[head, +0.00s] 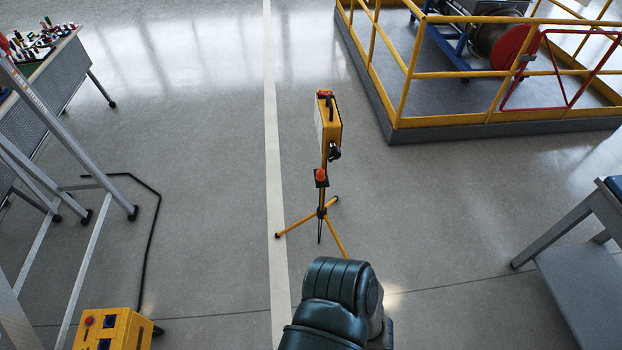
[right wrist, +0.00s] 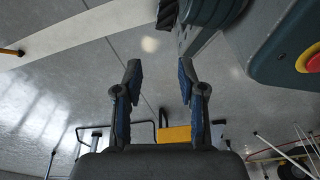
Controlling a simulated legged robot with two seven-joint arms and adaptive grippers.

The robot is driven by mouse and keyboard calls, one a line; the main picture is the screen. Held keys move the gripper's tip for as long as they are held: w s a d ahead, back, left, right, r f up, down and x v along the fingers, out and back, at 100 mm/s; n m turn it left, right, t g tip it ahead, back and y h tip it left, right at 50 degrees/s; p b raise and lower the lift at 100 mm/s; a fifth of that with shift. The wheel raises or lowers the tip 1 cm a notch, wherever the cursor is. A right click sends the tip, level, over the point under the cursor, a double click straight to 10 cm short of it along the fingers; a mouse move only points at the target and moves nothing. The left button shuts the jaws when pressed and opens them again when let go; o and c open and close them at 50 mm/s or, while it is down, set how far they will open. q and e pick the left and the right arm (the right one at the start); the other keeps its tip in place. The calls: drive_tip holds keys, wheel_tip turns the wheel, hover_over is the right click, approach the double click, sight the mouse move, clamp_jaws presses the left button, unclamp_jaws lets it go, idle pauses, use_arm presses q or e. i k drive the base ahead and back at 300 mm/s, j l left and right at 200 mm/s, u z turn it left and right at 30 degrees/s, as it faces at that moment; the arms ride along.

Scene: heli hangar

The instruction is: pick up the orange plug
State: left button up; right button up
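A small orange piece (head: 321,175), which looks like the orange plug, sits in a dark holder on the pole of a yellow tripod stand (head: 326,205) in the head view. It is below the stand's yellow box (head: 329,125). It is too small to make out its shape. My right gripper (right wrist: 161,82) shows in the right wrist view, its two fingers spread apart with nothing between them. Bare floor lies beyond the fingers. I cannot make out the orange piece in that view. Neither gripper shows in the head view.
A yellow socket box (head: 112,330) with a black cable (head: 153,225) is at bottom left. A workbench (head: 45,75) and a grey metal frame (head: 60,115) stand left. A yellow-railed platform (head: 480,122) is top right, a grey table (head: 585,260) right. Floor around the tripod is clear.

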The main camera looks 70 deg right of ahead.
sight(320, 177)
drive_tip(key=z, duration=2)
